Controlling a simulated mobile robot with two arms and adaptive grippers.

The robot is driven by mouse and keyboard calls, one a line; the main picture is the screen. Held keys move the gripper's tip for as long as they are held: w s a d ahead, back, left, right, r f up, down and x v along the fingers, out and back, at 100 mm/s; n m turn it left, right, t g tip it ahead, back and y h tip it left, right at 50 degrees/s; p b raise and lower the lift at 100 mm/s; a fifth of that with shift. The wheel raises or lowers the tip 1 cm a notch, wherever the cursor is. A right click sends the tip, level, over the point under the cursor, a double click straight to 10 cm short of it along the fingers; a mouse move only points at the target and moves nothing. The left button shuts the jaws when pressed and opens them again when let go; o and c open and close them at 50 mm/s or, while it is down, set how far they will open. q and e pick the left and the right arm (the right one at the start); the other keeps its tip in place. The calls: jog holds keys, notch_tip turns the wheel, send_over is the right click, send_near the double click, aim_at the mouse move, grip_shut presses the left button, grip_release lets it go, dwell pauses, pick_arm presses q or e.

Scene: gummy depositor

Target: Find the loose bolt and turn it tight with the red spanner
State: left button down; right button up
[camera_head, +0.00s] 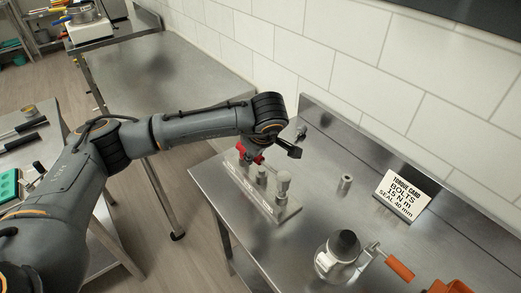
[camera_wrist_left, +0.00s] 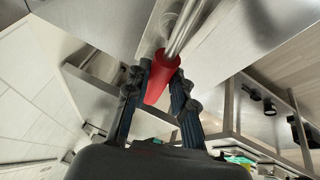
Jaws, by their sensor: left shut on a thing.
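My left gripper (camera_head: 257,151) is over the far-left corner of the steel bench, above a metal block (camera_head: 283,213) with several upright bolts or posts on it. In the left wrist view the gripper (camera_wrist_left: 160,76) is shut on the red handle of the spanner (camera_wrist_left: 162,80), with its bare metal shaft running up and away. In the head view a bit of the red spanner (camera_head: 242,150) shows below the wrist, close to the block's left posts. The spanner's working end is hidden. I cannot tell which bolt is loose. My right gripper is not in view.
A torque card (camera_head: 402,196) stands on the bench at right, with a small metal cylinder (camera_head: 345,183) left of it. An orange bin (camera_head: 452,287) is at the lower edge.

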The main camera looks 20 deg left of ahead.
pick_arm(q)
jog(key=shift+w+d+m, duration=0.3)
jog(key=shift+d+m, duration=0.2)
jog(key=shift+d, duration=0.05)
jog(key=w+d+m+h+b, duration=0.1)
jog(key=w+d+m+h, duration=0.4)
jog(key=m, duration=0.6)
jog(key=shift+w+d+f+t, duration=0.25)
jog(key=shift+d+t, duration=0.15)
jog(key=shift+d, duration=0.7)
jog(key=shift+b, duration=0.5)
